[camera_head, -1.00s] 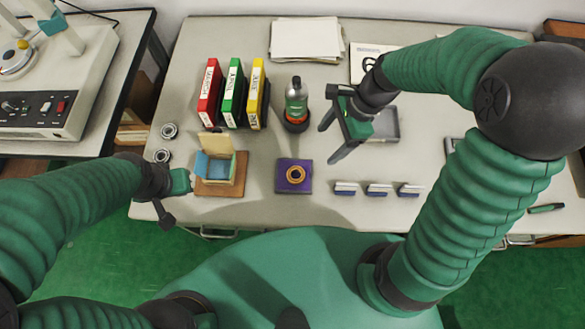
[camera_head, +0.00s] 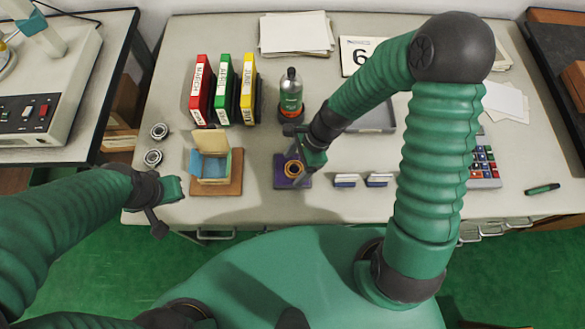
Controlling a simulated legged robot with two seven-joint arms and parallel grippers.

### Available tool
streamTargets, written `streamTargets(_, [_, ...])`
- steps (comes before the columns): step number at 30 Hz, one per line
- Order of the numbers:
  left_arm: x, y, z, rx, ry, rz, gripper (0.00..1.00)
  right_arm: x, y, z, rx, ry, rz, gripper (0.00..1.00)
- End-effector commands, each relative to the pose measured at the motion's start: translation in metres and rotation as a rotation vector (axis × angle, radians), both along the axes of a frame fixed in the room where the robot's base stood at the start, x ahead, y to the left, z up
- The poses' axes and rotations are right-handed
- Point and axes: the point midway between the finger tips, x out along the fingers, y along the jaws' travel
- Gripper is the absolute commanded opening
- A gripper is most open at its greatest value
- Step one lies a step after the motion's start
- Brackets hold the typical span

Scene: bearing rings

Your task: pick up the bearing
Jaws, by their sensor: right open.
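A brass-coloured bearing ring (camera_head: 294,169) lies on a small purple block (camera_head: 281,180) near the front middle of the table. My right gripper (camera_head: 297,163) is over the block, its open fingers close around or just above the ring; I cannot tell whether they touch it. Two silver bearings lie at the table's left side, one farther back (camera_head: 159,131) and one nearer (camera_head: 153,157). My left gripper (camera_head: 168,208) is at the front left table edge, away from the bearings; its jaw state is unclear.
An open box with blue lining (camera_head: 214,165) stands on a wooden board left of the purple block. Red, green and yellow binders (camera_head: 223,90) and a bottle (camera_head: 291,92) stand behind. A grey tray (camera_head: 376,122) is partly hidden by my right arm.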

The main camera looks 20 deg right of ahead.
Motion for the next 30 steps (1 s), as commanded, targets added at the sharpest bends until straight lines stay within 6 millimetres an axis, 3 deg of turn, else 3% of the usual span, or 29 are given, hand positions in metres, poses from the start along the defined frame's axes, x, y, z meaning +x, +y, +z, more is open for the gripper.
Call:
streamTargets(4, [0.0,0.0,0.0003,0.0,0.0,0.0,0.0,-0.0003,-0.0019,0.0004,0.003,0.0,-0.001,0.73])
streamTargets(21, [0.0,-0.0001,0.0003,0.0,0.0,0.0,0.0,-0.0001,-0.001,0.0007,0.002,0.001,0.0,0.01])
streamTargets(30, [0.0,-0.0001,0.0036,0.0,0.0,0.0,0.0,0.0001,-0.0022,0.0036,0.003,0.0,0.0,0.01])
